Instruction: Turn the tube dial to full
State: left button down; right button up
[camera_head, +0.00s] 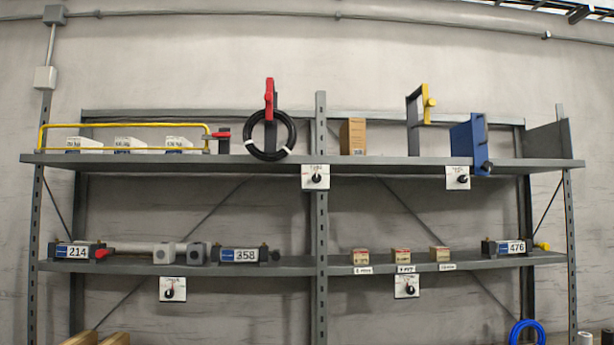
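Four-cornered white dial plates with black knobs hang on the shelf edges. One (315,177) is at the upper shelf's middle, and another (457,178) is at its right. On the lower shelf, one plate (172,289) is at the left and one (406,285) is right of the middle. Small lettering tops the plates, but it is too small to read surely, so I cannot tell which is the tube dial. The knob settings are also too small to tell. Neither of my grippers is in view.
A grey two-level rack (320,230) stands against the wall. Its upper shelf holds white boxes behind a yellow rail (125,125), a black coil (270,150) and a blue bracket (470,144). Numbered units and small boxes (400,256) sit below. A blue ring (527,334) is at bottom right.

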aim_at(316, 178)
jog(key=u, duration=0.7)
jog(key=i, duration=0.65)
jog(key=u, duration=0.6)
jog(key=i, duration=0.85)
jog(key=z, duration=0.45)
